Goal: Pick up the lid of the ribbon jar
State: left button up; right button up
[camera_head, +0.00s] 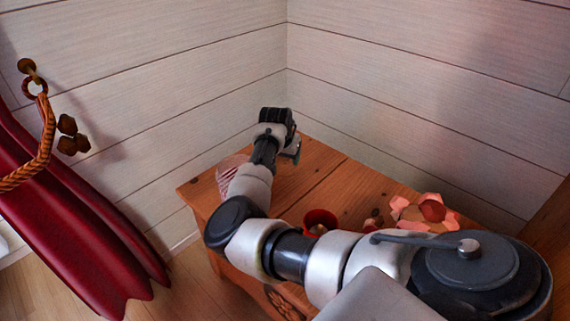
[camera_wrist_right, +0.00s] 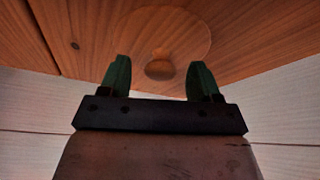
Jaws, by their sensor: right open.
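A round wooden lid (camera_wrist_right: 192,38) with a small knob (camera_wrist_right: 159,65) shows in the right wrist view against the wooden tabletop. The knob lies beyond the fingertips, roughly in line with the gap between them. My right gripper (camera_wrist_right: 159,77) is open and empty, with its two green fingers spread. In the head view my right gripper (camera_head: 291,151) is over the far end of the wooden chest. A clear jar with red and white stripes (camera_head: 231,169) stands left of it, partly hidden by my arm. The lid cannot be made out in the head view. My left gripper is not in view.
The wooden chest top (camera_head: 325,172) is bare right of the gripper. A red cup (camera_head: 320,217), small brown items (camera_head: 374,221) and a pink flower-shaped dish (camera_head: 408,211) stand nearer. White plank walls close the back corner. A red sled (camera_head: 75,225) hangs at left.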

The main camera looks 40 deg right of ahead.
jog(key=c, duration=1)
jog(key=shift+r, duration=0.1)
